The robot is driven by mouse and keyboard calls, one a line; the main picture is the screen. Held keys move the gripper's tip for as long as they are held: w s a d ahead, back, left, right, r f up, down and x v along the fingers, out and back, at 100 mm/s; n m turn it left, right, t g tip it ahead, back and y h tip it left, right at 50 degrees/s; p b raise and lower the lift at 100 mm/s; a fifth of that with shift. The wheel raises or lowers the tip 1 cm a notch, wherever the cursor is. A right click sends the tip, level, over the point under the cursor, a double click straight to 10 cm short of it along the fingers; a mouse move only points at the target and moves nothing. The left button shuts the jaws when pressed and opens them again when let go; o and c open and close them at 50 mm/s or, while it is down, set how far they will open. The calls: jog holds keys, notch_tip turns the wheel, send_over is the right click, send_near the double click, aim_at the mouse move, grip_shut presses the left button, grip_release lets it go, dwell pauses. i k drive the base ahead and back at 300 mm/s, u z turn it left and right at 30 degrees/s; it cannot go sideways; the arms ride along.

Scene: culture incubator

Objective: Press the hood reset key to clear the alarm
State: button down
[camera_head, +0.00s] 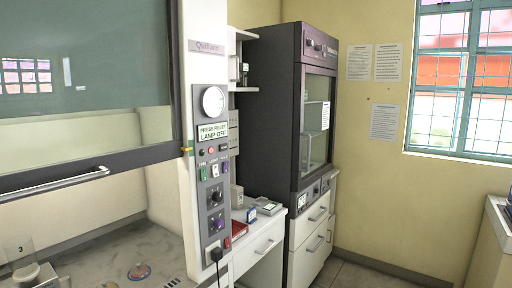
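The fume hood's control panel (214,190) is on the white post at the centre-left of the head view. A round gauge (213,102) is at its top. Below it a label (213,131) reads "PRESS RESET LAMP OFF". Under the label is a row of small round lamps or buttons, with a red one (211,150) in the middle. Coloured rocker switches (203,173) sit below, then dark knobs (215,196). The lettering by the small controls is too small to read, so I cannot tell which is the reset key. My gripper is not in view.
The hood's glass sash (85,60) is raised partway, with a long handle (55,184) along its lower edge. A cup marked 3 (20,250) stands inside at lower left. A black plug (216,255) sticks out low on the post. A dark cabinet (270,110) stands behind.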

aim_at(224, 146)
jog(key=z, duration=0.3)
jog(key=i, duration=0.5)
jog(key=u, duration=1.8)
